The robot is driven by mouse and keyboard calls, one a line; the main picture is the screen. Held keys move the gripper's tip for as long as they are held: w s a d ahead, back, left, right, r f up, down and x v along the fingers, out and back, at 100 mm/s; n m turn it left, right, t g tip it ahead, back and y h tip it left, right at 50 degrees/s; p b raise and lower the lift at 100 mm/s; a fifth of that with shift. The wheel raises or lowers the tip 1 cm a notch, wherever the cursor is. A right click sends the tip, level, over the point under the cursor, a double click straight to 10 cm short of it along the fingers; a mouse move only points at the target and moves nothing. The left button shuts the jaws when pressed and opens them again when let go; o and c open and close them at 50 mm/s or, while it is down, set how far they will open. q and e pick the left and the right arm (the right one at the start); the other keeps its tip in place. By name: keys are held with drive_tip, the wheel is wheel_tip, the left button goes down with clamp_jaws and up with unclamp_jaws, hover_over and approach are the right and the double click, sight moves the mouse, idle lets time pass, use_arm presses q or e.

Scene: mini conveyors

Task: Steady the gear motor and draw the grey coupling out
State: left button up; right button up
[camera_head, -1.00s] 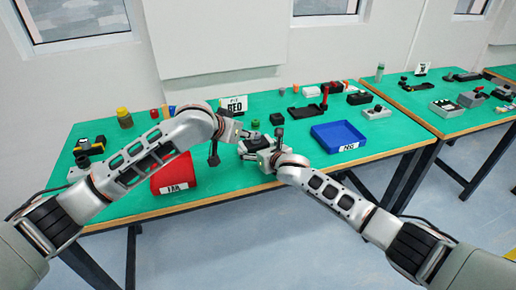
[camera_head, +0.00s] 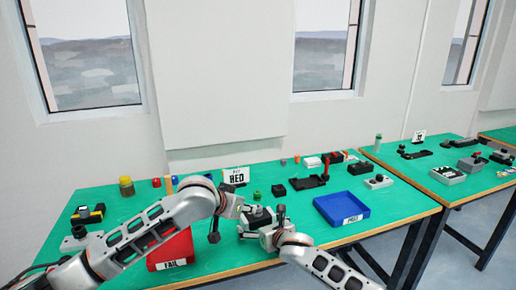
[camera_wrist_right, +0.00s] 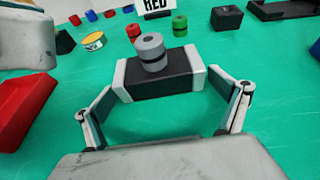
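The gear motor is a dark block (camera_wrist_right: 160,84) standing on the green table, with the grey coupling (camera_wrist_right: 150,50) upright on its top. In the right wrist view the white pads of my right gripper (camera_wrist_right: 157,75) press on both ends of the motor. In the head view my right gripper (camera_head: 262,220) is around the dark motor (camera_head: 258,215); the coupling is too small there to make out clearly. My left gripper (camera_head: 230,222) is just left of the motor, its dark fingers spread apart, with nothing seen between them. It looks apart from the coupling.
A red bin (camera_head: 168,245) stands left of the grippers and a blue tray (camera_head: 340,208) to the right. Behind the motor are a green roller (camera_wrist_right: 179,25), a red roller (camera_wrist_right: 133,32) and a sign (camera_head: 235,176). Bare table lies between the motor and the blue tray.

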drive_tip(key=shift+r, duration=0.25)
